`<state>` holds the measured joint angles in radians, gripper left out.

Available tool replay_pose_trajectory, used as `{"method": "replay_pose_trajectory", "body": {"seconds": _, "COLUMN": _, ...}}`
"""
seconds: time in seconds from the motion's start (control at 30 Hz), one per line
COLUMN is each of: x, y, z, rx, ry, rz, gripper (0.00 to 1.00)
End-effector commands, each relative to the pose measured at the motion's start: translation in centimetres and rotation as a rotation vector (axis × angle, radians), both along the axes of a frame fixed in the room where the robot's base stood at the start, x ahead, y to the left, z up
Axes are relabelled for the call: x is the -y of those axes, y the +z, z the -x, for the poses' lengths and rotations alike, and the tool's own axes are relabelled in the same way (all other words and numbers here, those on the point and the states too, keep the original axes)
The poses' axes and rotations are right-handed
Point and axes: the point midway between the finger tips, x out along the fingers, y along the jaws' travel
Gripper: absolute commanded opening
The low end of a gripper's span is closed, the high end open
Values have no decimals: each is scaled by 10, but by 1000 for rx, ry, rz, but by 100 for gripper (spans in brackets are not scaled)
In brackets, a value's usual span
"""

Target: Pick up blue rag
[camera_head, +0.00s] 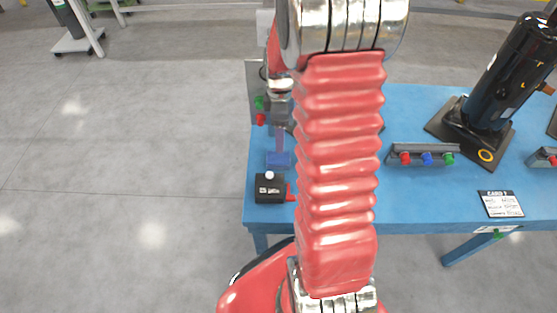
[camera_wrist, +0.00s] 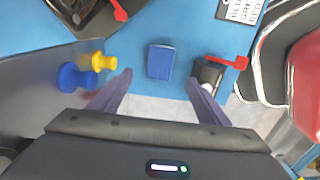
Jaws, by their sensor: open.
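The blue rag (camera_wrist: 160,62) is a small, darker blue folded rectangle lying on the blue table. In the wrist view it is ahead of my gripper (camera_wrist: 160,80), between the lines of its two fingers. The fingers are apart with nothing between them. In the head view the rag (camera_head: 279,160) lies near the table's left end, left of my red arm. My gripper is above and behind it there, partly hidden by the arm.
A black box (camera_head: 270,188) with a white knob and red lever stands close to the rag. A grey panel (camera_wrist: 30,75) with yellow and blue knobs stands on the other side. A black compressor (camera_head: 505,80), a knob strip (camera_head: 423,163) and a card (camera_head: 501,204) are farther right.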

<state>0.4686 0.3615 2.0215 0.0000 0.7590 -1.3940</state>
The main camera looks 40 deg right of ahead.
Motion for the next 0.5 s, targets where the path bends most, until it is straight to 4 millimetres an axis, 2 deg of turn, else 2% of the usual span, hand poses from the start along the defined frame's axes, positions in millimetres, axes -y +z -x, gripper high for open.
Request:
{"method": "replay_pose_trajectory", "body": {"seconds": 0.3, "x": -1, "y": -49, "z": 0, "rx": -2, "ry": 0, "rz": -2, "gripper": 70}}
{"method": "replay_pose_trajectory", "body": {"seconds": 0.5, "x": 0, "y": -63, "z": 0, "rx": 0, "ry": 0, "rz": 0, "gripper": 70}}
